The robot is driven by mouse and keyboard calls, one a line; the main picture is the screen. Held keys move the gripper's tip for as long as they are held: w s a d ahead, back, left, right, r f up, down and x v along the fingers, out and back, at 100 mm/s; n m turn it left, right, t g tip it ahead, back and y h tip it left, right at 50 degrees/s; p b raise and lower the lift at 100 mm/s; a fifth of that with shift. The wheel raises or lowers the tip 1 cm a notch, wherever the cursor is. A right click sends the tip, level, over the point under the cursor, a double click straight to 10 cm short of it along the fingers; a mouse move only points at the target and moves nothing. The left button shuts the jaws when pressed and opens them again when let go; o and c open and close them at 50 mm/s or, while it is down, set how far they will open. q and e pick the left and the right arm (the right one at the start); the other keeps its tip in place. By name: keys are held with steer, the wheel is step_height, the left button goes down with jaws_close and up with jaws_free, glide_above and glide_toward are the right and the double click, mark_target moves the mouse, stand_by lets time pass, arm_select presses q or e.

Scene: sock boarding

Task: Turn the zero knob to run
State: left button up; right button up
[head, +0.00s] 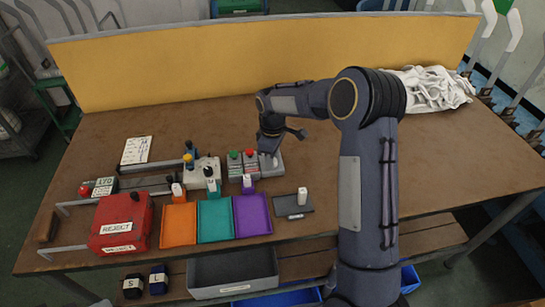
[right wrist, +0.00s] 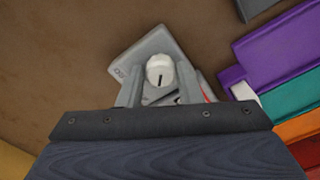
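The zero knob (right wrist: 160,70) is a white round knob with a dark pointer line, on a grey box (right wrist: 140,50) with a small label I cannot read clearly. In the right wrist view, the two grey fingers of my right gripper (right wrist: 160,88) stand open on either side of the knob, with narrow gaps visible; I cannot tell whether they touch it. In the head view my right gripper (head: 268,151) points down over the grey control box (head: 272,166), and the knob is hidden behind it. My left gripper is in neither view.
Boxes with a green button (head: 234,154) and a red button (head: 249,152) adjoin on the left. Orange (head: 179,237), teal (head: 215,232) and purple (head: 252,228) trays lie in front. A red reject bin (head: 122,224) stands left.

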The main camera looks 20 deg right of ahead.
steer(key=o, duration=0.3)
steer(key=shift+o, duration=0.2)
step_height(320, 180, up, 8)
steer(key=shift+f, duration=0.2)
steer(key=shift+r, duration=0.1)
stand_by(0.3)
